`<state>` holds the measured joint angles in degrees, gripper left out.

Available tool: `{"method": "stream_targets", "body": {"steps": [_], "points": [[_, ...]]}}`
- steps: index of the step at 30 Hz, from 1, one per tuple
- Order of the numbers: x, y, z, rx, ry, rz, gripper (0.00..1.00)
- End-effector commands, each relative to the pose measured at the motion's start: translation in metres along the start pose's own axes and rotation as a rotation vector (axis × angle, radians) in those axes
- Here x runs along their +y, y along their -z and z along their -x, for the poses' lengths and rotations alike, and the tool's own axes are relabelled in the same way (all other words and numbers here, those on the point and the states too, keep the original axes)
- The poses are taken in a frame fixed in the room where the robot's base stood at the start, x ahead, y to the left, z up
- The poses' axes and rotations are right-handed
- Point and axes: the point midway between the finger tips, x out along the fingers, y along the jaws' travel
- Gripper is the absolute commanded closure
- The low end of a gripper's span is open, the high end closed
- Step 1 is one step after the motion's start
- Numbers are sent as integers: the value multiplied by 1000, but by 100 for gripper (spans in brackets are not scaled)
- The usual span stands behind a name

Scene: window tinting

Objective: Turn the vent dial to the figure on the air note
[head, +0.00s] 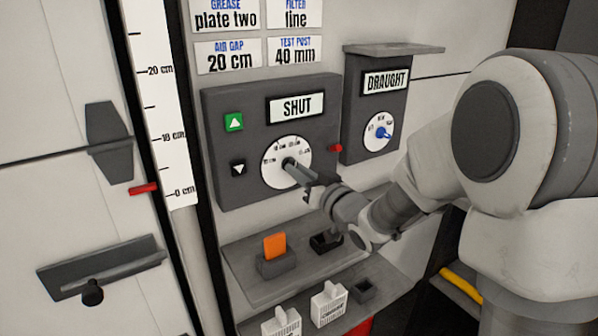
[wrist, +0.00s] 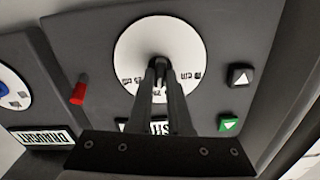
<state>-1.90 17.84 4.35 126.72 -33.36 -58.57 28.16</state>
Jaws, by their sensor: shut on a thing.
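The air note (head: 229,56) on the wall reads "AIR GAP 20 cm". Below it is a dark control box with a white round dial (head: 273,174), printed with small figures along its upper edge that are too small to read surely. My gripper (head: 291,166) is shut on the dial's dark central knob. In the wrist view my gripper (wrist: 159,66) reaches onto the same white dial (wrist: 125,52), and its fingers hide part of the printed figures. The knob's pointing direction is hidden by the fingers.
The box's display (head: 296,107) reads "SHUT", beside a green up button (head: 234,122) and a dark down button (head: 239,170). A red knob (head: 335,148) sticks out at its right. A "DRAUGHT" box (head: 358,111) stands close right. A centimetre scale (head: 165,120) has a red marker (head: 144,189) near 0 cm.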

Motion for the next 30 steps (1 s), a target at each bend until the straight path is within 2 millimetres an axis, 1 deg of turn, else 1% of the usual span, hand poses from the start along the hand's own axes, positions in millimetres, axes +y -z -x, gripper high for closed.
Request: {"method": "stream_targets", "body": {"steps": [6, 12, 28, 29, 30], "points": [[1, 0, 0, -2, -2, -122, 100], [0, -1, 0, -2, -1, -184, 100], [0, -1, 0, -2, -1, -207, 100], [0, -1, 0, -2, -1, -207, 81], [0, -1, 0, -2, -1, -207, 74]]}}
